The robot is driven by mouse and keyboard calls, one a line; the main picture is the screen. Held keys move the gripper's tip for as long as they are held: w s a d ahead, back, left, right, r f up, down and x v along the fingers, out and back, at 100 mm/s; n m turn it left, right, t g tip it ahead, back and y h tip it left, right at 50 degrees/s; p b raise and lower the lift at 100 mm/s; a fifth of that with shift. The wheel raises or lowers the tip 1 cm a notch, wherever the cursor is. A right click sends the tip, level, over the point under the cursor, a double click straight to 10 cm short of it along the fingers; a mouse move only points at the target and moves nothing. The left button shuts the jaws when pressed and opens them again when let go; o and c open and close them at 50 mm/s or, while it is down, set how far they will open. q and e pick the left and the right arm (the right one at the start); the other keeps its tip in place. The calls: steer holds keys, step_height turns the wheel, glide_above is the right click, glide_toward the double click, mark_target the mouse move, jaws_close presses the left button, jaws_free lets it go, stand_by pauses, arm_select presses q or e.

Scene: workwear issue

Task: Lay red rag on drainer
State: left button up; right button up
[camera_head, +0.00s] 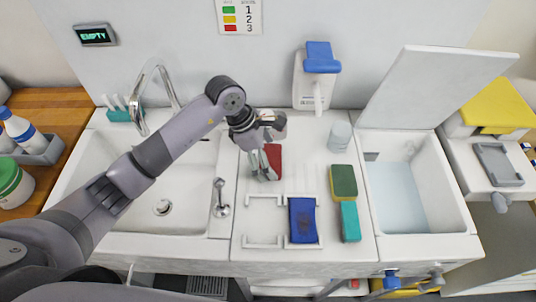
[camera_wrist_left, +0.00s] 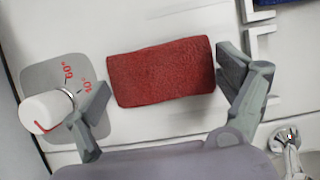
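The red rag (camera_head: 275,155) lies on the white counter, right of the sink basin; it shows whole in the left wrist view (camera_wrist_left: 160,70). My left gripper (camera_head: 262,172) is over the rag. In the left wrist view its fingers (camera_wrist_left: 165,90) are spread, one near each short end of the rag, with no clear grip. The drainer appears to be the white frames on the counter's front part; the left frame (camera_head: 263,244) is empty, and a blue rag (camera_head: 302,220) lies in the right one. My right gripper is not in view.
A green-and-yellow sponge (camera_head: 343,181) and a teal sponge (camera_head: 350,221) lie right of the frames. A tap (camera_head: 150,80) and chrome knob (camera_head: 220,198) stand by the left basin. A lidded basin (camera_head: 420,195) is at right. A white dial (camera_wrist_left: 45,110) stands close to one finger.

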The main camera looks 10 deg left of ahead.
arm_select(q)
steer(key=shift+o, duration=0.5)
steer(key=shift+r, duration=0.1)
steer(key=shift+r, duration=0.2)
steer(key=w+b+v, duration=0.1)
steer(key=b+v, duration=0.1)
steer(key=v, duration=0.9)
steer(key=shift+s+a+r, duration=0.2)
steer(key=shift+s+r, duration=0.15)
steer(key=shift+s, duration=0.15)
